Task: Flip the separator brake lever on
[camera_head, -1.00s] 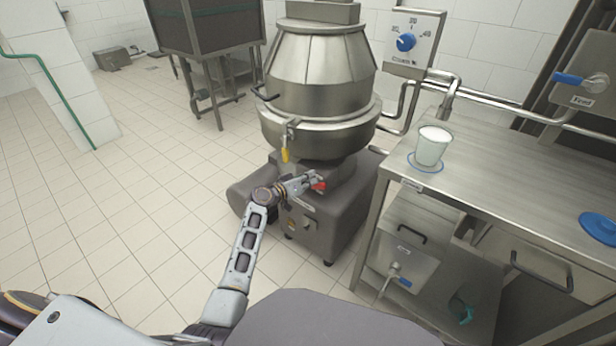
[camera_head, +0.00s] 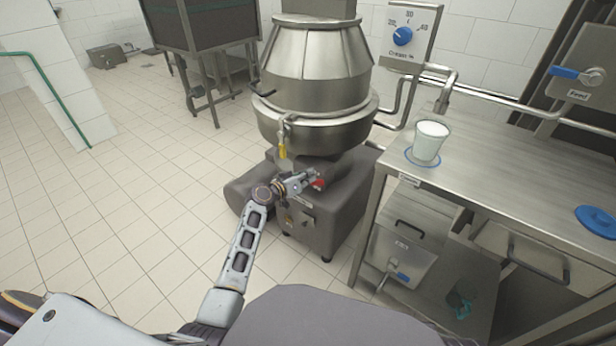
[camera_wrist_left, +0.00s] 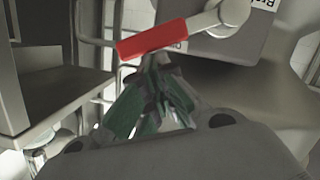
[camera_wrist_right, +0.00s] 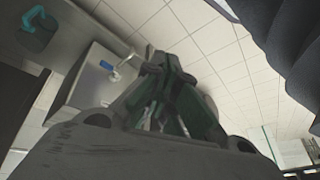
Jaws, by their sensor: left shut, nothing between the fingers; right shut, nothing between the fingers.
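The red-handled brake lever (camera_head: 318,184) is on the base of the steel separator (camera_head: 316,85). In the left wrist view its red grip (camera_wrist_left: 151,40) and pale arm run to a round pivot at upper right. My left gripper (camera_head: 308,177) is shut and empty, its fingertips right at the red grip in the left wrist view (camera_wrist_left: 154,62); whether they touch it I cannot tell. My right gripper (camera_wrist_right: 158,65) is shut and empty, seen only in the right wrist view, away from the separator.
A steel table (camera_head: 476,172) to the right holds a white cup (camera_head: 429,143) and a blue disc (camera_head: 598,221). A dial panel (camera_head: 409,36) and a blue-handled feed valve (camera_head: 577,74) are behind. A yellow-handled lever (camera_head: 282,151) hangs on the bowl. Open floor lies left.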

